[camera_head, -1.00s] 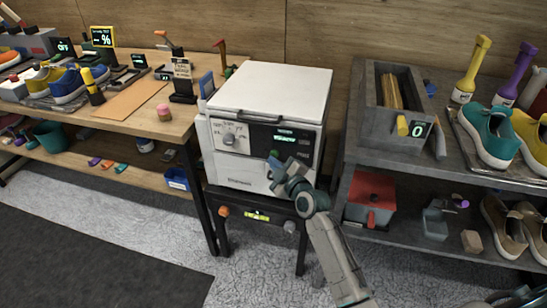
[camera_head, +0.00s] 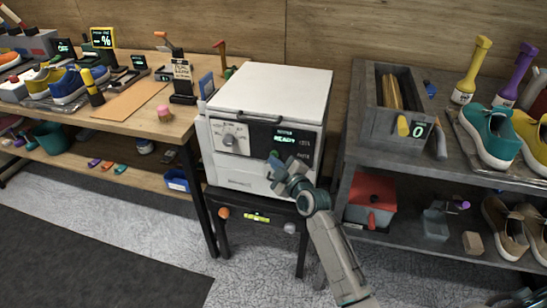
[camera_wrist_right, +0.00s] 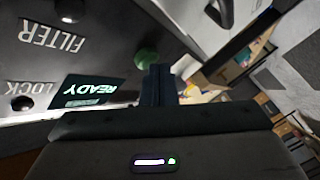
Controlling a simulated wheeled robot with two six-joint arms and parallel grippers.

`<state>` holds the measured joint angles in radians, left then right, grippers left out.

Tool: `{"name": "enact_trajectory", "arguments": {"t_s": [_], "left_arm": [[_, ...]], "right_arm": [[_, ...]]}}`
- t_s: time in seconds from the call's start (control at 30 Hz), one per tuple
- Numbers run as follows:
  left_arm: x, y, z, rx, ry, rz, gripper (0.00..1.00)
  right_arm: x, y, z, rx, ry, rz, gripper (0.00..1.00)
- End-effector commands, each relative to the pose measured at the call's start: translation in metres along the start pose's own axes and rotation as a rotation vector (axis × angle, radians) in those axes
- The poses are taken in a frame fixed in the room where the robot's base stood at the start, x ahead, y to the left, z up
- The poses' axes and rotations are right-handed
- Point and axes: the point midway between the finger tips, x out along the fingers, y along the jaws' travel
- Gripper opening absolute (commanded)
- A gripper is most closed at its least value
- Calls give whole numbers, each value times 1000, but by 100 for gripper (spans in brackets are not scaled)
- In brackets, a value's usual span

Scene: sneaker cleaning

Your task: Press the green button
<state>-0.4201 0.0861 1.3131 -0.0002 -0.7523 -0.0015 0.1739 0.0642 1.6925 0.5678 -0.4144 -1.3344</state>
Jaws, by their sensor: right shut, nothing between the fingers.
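The green button (camera_head: 274,154) is on the front panel of the white machine (camera_head: 270,92), below its lit display. In the right wrist view the round green button (camera_wrist_right: 147,57) shows just left of and beyond my fingertips. My right gripper (camera_head: 279,167) is shut and empty, in front of the panel and just below the button. Its dark fingers (camera_wrist_right: 158,82) are together in the wrist view. I cannot tell whether they touch the button. The display (camera_wrist_right: 90,90) reads READY. My left gripper is not in view.
The machine stands on a dark stand (camera_head: 260,206). A wooden table (camera_head: 140,115) is on the left, and a grey shelf (camera_head: 455,185) with shoes is on the right.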

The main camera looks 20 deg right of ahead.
Motion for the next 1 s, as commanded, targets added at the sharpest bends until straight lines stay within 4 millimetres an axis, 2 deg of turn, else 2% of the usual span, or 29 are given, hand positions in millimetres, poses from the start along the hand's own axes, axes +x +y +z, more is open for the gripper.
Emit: {"name": "enact_trajectory", "arguments": {"t_s": [0.53,1.0], "left_arm": [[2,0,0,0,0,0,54],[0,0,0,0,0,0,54]], "right_arm": [[2,1,1,0,0,0,0],[-11,-8,-8,1,0,0,0]]}}
